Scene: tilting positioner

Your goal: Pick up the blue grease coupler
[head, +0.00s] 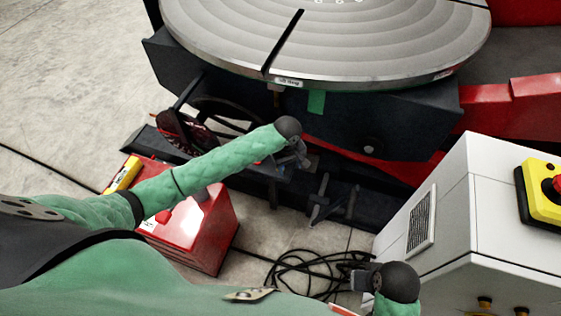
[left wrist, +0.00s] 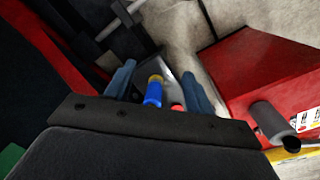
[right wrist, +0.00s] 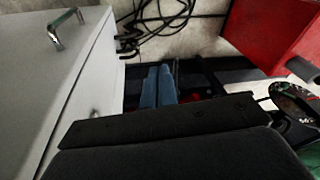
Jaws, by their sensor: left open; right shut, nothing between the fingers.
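The blue grease coupler (left wrist: 153,93) has a yellow-gold end and shows between the two fingers of my left gripper (left wrist: 158,70) in the left wrist view. The gripper is open, with a finger on each side; I cannot tell whether either touches it. A small red piece (left wrist: 177,107) shows just to its right, partly hidden by the gripper body. In the head view my left gripper (head: 302,156) is over the dark base of the positioner, and I cannot make out the coupler there. My right gripper (right wrist: 159,78) is shut and empty, above the dark beam beside the white cabinet.
The round grey turntable (head: 330,35) stands over the dark positioner frame. A red box (head: 208,225) is on the floor at left. The white cabinet (head: 465,225) with a red button is at right. Black cables (head: 305,270) lie coiled on the floor between them.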

